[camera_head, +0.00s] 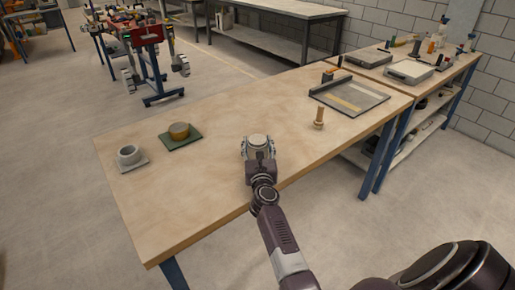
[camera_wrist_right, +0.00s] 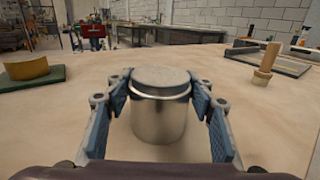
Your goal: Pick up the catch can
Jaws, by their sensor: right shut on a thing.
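The catch can (camera_head: 259,141) appears as a short, smooth metal cylinder with a round pale top, upright at the middle of the wooden table (camera_head: 210,205). In the right wrist view the can (camera_wrist_right: 160,112) stands centred between the blue-padded fingers of my right gripper (camera_wrist_right: 160,95). My right gripper (camera_head: 259,146) is shut on the can's sides near its top. I cannot tell whether the can's base touches the table. My left gripper is not in view.
To the left are a grey cup (camera_head: 129,154) on a grey pad and a tan round block (camera_head: 179,130) on a green pad. A wooden peg-like tool (camera_head: 319,117) stands to the right, before a shallow framed tray (camera_head: 350,109). The table's front left is clear.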

